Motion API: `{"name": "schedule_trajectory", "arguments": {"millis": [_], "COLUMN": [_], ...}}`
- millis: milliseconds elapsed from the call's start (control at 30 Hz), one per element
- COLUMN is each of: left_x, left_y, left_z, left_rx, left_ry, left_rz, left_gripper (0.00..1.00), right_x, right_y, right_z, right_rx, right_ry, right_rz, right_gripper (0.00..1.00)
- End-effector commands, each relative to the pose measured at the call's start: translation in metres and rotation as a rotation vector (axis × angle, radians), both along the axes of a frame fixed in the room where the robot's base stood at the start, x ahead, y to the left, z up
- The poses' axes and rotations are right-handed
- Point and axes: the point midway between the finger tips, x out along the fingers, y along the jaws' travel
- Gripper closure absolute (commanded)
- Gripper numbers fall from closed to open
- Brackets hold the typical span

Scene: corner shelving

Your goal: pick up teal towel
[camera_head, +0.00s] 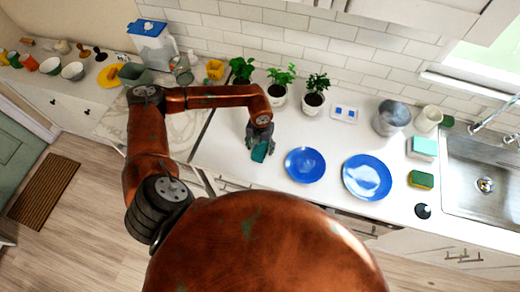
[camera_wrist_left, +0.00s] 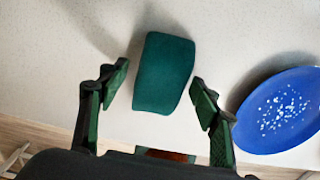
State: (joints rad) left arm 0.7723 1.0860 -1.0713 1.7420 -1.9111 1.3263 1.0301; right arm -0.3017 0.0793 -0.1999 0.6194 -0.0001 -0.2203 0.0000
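The teal towel (camera_wrist_left: 164,73) is a small folded block on the white counter. In the left wrist view it lies just beyond and between the fingers of my left gripper (camera_wrist_left: 158,88), which is open, with a gap on each side of the towel. In the head view the towel (camera_head: 260,152) shows right at the tips of my left gripper (camera_head: 257,143), which hides part of it. My right gripper is not in view.
A blue plate (camera_head: 305,164) lies right of the towel, and it also shows in the left wrist view (camera_wrist_left: 282,112). A larger blue plate (camera_head: 367,177) is farther right. Potted plants (camera_head: 314,94) stand behind. A sink (camera_head: 488,180) is at the right. The counter's front edge is close.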

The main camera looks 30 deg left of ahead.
Motion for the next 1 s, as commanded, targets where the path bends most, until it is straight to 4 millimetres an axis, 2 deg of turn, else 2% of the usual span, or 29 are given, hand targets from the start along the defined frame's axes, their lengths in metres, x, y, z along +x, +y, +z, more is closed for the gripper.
{"name": "schedule_trajectory", "arguments": {"millis": [67, 500, 767, 1000], "left_x": [0.000, 0.000, 0.000, 0.002], "left_y": [0.000, 0.000, 0.000, 0.000], "left_z": [0.000, 0.001, 0.002, 0.024], "left_rx": [0.000, 0.000, 0.000, -0.001], "left_ry": [0.000, 0.000, -0.001, -0.004], "left_rz": [0.000, 0.000, 0.000, 0.000], "left_gripper": [0.49, 0.79, 0.79, 0.79], "right_x": [0.001, 0.002, 0.002, 0.002], "right_y": [0.000, 0.000, 0.000, 0.000], "right_z": [0.000, 0.000, -0.001, -0.011], "right_rx": [0.000, 0.000, 0.000, 0.000], "right_ry": [-0.001, -0.003, -0.003, -0.002], "right_rz": [0.000, 0.001, 0.001, 0.001], "right_gripper": [0.60, 0.60, 0.60, 0.60]}}
